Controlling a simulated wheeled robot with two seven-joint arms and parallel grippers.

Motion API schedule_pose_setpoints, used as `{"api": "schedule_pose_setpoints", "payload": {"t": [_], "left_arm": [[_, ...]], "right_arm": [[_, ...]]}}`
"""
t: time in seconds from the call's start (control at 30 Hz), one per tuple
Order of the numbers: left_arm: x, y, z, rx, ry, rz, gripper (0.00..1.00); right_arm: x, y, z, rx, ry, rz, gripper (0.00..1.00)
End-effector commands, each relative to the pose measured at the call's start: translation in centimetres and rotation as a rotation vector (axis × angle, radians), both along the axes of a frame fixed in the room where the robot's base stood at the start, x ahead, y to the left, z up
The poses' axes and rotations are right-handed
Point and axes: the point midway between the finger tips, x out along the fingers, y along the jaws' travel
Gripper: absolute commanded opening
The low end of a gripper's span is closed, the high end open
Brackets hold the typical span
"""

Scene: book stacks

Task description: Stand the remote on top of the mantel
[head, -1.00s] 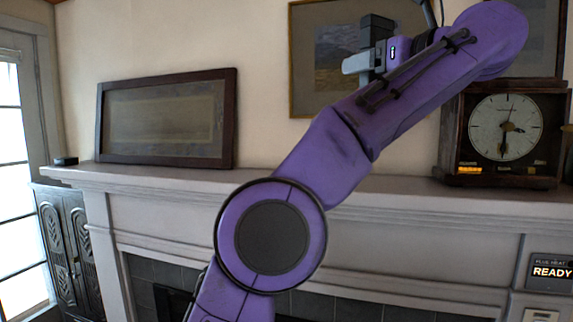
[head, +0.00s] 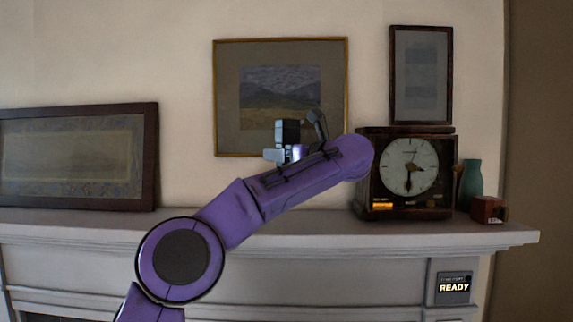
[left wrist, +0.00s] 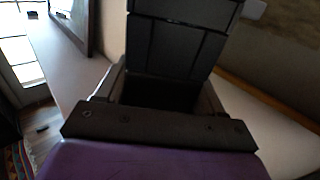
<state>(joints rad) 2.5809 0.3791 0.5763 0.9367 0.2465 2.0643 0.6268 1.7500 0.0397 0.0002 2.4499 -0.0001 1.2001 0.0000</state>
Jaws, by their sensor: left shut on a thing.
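The pale mantel (head: 310,232) runs across the head view below the pictures; its top shows at the left in the left wrist view (left wrist: 75,75). My left gripper (head: 280,148) is in front of the gold-framed picture, above the mantel top, with the purple arm reaching up from the lower left. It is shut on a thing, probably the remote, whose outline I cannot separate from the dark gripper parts. The left wrist view shows mostly these dark blocks. My right gripper is not in view.
A dark wooden clock (head: 362,190) stands on the mantel right of the gripper, with a teal vase (head: 472,180) and a small red box (head: 487,209) beyond. A dark-framed picture (head: 150,165) leans at the left. Mantel top between picture and clock looks clear, partly hidden by my arm.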

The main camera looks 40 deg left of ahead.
Motion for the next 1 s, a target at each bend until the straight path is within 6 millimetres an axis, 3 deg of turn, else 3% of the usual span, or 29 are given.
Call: {"api": "schedule_pose_setpoints", "payload": {"t": [0.17, 0.33, 0.7, 0.73, 0.8, 1.0], "left_arm": [[1.0, 1.5, -1.6, -0.004, 0.003, 0.002, 0.26], [0.8, 2.1, -4.7, -0.008, 0.001, 0.0, 0.26], [0.8, 2.0, -5.3, -0.007, -0.002, 0.001, 0.26], [0.8, 1.9, -5.2, -0.007, -0.002, 0.001, 0.75], [0.8, 1.6, -5.0, -0.005, -0.002, 0.0, 0.94], [0.8, 1.1, -4.8, -0.001, -0.001, 0.0, 0.94]], "right_arm": [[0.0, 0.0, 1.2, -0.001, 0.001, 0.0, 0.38], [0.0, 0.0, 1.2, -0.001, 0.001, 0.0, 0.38], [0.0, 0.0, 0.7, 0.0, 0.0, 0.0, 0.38], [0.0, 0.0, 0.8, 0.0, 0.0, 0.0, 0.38], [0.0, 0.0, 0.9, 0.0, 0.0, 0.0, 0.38], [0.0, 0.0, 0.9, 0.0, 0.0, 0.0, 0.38]]}}
